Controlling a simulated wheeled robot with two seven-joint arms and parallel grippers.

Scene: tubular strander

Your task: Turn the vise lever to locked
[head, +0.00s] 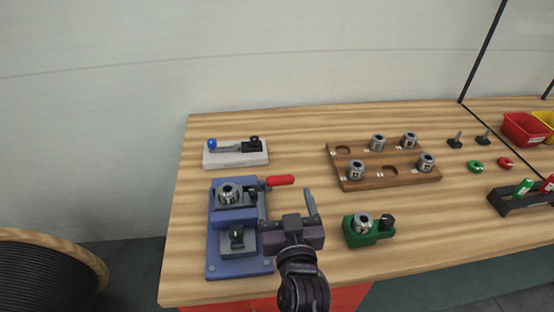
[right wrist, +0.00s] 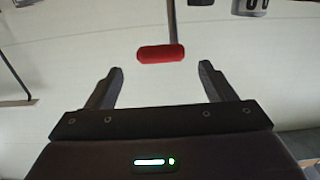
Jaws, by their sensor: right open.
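The blue vise (head: 218,245) stands at the left of the table and holds a metal collar (head: 229,193) at its upper end. Its lever has a red handle (head: 281,180) that points right in the head view. The red handle also shows in the right wrist view (right wrist: 161,53), crosswise just beyond and between the fingertips. My right gripper (head: 287,197) is open and empty, on the near side of the handle and apart from it. The same gripper shows in the right wrist view (right wrist: 160,70) with both fingers spread. My left gripper is not in view.
A grey block with a blue-knobbed clamp (head: 236,158) lies behind the vise. A green fixture (head: 369,238) stands right of my gripper. A wooden board (head: 384,177) with several collars is farther back. Bins, a black rack (head: 518,204) and small parts are at far right.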

